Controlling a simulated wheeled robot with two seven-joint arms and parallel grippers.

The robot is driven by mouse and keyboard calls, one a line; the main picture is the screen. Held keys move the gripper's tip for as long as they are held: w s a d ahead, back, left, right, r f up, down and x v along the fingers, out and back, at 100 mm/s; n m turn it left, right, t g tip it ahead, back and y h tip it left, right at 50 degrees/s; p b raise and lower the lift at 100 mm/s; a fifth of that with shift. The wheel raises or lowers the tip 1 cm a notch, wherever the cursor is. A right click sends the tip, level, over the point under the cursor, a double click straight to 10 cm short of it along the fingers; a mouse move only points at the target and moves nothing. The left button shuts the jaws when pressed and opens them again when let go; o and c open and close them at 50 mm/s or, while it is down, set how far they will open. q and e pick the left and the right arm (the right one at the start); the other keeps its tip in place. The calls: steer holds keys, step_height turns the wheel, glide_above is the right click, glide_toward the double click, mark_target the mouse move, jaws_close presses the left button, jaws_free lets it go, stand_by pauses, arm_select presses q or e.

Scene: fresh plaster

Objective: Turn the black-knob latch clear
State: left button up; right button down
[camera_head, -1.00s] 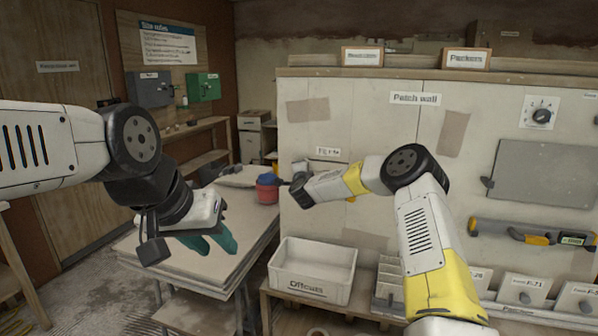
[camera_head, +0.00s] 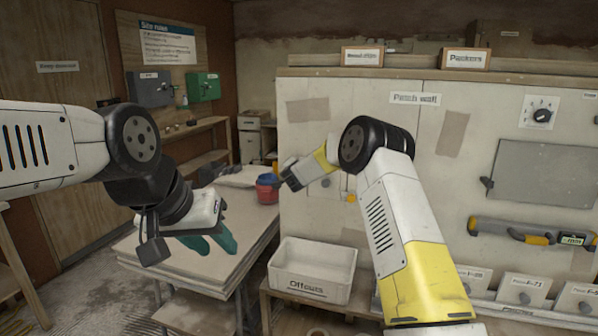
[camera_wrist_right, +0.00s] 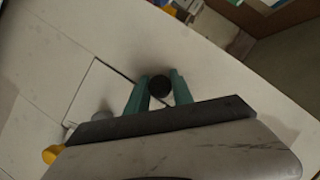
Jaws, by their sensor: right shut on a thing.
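The black knob (camera_wrist_right: 160,86) sits on the pale patch wall (camera_wrist_right: 215,75) in the right wrist view, beside the corner of a square panel (camera_wrist_right: 108,92) outlined by a thin dark seam. My right gripper (camera_wrist_right: 160,77) has its green fingers on either side of the knob and is shut on it. The rest of the latch is hidden or too small to tell. In the head view the right wrist covers the knob. My left gripper (camera_head: 209,241) is open and empty above the stacked boards at left.
A grey knob (camera_wrist_right: 103,117) and a yellow piece (camera_wrist_right: 52,153) are near the panel. A white Offcuts bin (camera_head: 312,272) stands below the wall. A red and blue container (camera_head: 267,188) is left of the wall. A yellow and grey level (camera_head: 530,233) is at right.

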steer(key=shift+f, duration=0.1)
stand_by(0.3)
steer(key=c, duration=1.1)
jaws_free()
steer(key=shift+a, duration=0.1)
steer(key=v, duration=0.8)
